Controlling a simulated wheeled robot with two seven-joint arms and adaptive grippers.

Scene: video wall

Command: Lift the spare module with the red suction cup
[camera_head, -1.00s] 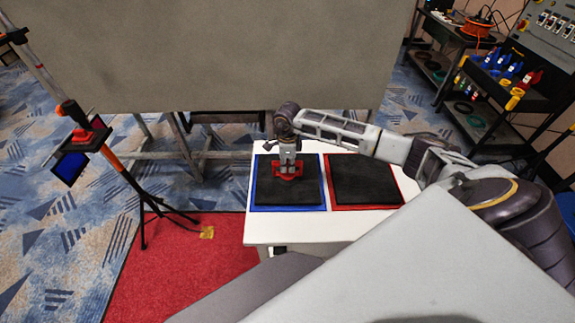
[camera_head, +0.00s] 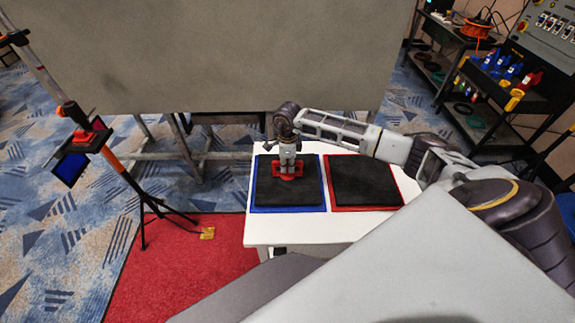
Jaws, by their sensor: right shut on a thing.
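The red suction cup (camera_head: 277,171) sits over a black module (camera_head: 290,196) in the blue-edged place at the left of the white table (camera_head: 275,232). My right gripper (camera_head: 290,168) is above the cup, pointing down, and is shut on it. The fingers hide the middle of the cup. Whether the module is clear of its blue mat (camera_head: 290,210) I cannot tell for certain. My left gripper is not in view.
A second black module (camera_head: 363,182) lies on a red mat (camera_head: 368,208) at the right. A tripod (camera_head: 125,175) with a small screen stands at the left. A large grey panel (camera_head: 210,55) stands behind. Tool carts (camera_head: 505,85) stand at the right.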

